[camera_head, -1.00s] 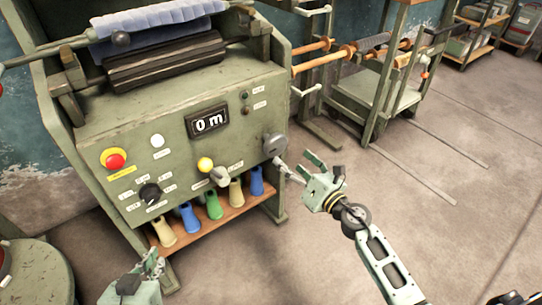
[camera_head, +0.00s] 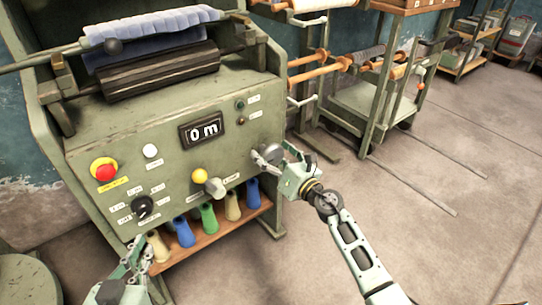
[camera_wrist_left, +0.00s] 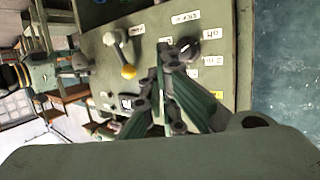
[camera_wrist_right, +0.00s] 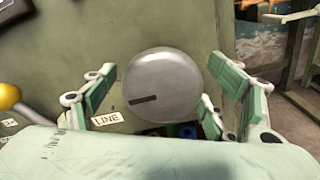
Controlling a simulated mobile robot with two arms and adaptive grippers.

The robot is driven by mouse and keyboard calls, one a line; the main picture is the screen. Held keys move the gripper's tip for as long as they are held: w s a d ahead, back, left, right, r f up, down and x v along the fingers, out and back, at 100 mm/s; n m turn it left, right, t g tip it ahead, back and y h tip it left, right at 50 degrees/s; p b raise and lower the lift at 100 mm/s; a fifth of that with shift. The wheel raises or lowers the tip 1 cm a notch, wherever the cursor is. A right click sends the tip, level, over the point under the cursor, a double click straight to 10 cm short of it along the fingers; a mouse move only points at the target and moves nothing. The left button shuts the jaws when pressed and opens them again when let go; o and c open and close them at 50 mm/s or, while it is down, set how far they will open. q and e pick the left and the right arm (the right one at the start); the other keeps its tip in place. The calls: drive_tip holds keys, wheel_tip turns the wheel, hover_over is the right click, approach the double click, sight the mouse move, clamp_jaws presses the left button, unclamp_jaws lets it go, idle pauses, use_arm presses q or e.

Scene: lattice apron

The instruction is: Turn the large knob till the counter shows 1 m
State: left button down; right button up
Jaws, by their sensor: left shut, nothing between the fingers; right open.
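The large grey knob (camera_wrist_right: 165,88) is on the right part of the machine's front panel. In the right wrist view it is a round disc with a dark slot mark at its lower left. My right gripper (camera_wrist_right: 165,95) is open, with its fingers on either side of the knob; I cannot tell whether they touch it. In the head view the right gripper (camera_head: 275,160) covers most of the knob. The counter (camera_head: 202,131) reads "0 m". My left gripper (camera_head: 140,245) is shut and empty, low in front of the panel's left side; it also shows in the left wrist view (camera_wrist_left: 165,60).
The panel also carries a red button (camera_head: 104,170), a white button (camera_head: 150,151), a yellow-tipped lever (camera_head: 200,175) and a black selector (camera_head: 143,206). Several coloured cones stand on a shelf (camera_head: 215,240) below.

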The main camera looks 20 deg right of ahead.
drive_tip(key=c, duration=1.1)
drive_tip(key=m+p, duration=0.2)
drive_tip(key=m, duration=0.1)
drive_tip(key=shift+r, duration=0.15)
drive_tip(key=m+p, duration=0.2)
drive_tip(key=m, duration=0.2)
drive_tip(key=shift+m+p, duration=0.3)
use_arm(q)
drive_tip(key=s+a+f+g+y+p, duration=0.1)
drive_tip(key=s+a+f+g, duration=0.2)
drive_tip(key=s+f+g, duration=0.35)
drive_tip(key=s+a+f+g+y+p, duration=0.1)
drive_tip(key=s+a+f+g+y, duration=0.2)
drive_tip(key=s, duration=0.7)
use_arm(e)
drive_tip(key=m, duration=0.3)
drive_tip(key=shift+d+m, duration=0.1)
drive_tip(key=shift+m, duration=0.6)
use_arm(q)
wheel_tip(320, 180, down, 6)
drive_tip(key=w+g+h+p, duration=0.1)
drive_tip(key=shift+n+g, duration=0.3)
drive_tip(key=shift+g, duration=0.05)
use_arm(e)
drive_tip(key=shift+w+d+m, duration=0.1)
drive_tip(key=shift+m, duration=1.3)
use_arm(q)
drive_tip(key=shift+d+f, duration=0.1)
drive_tip(key=shift+f, duration=0.05)
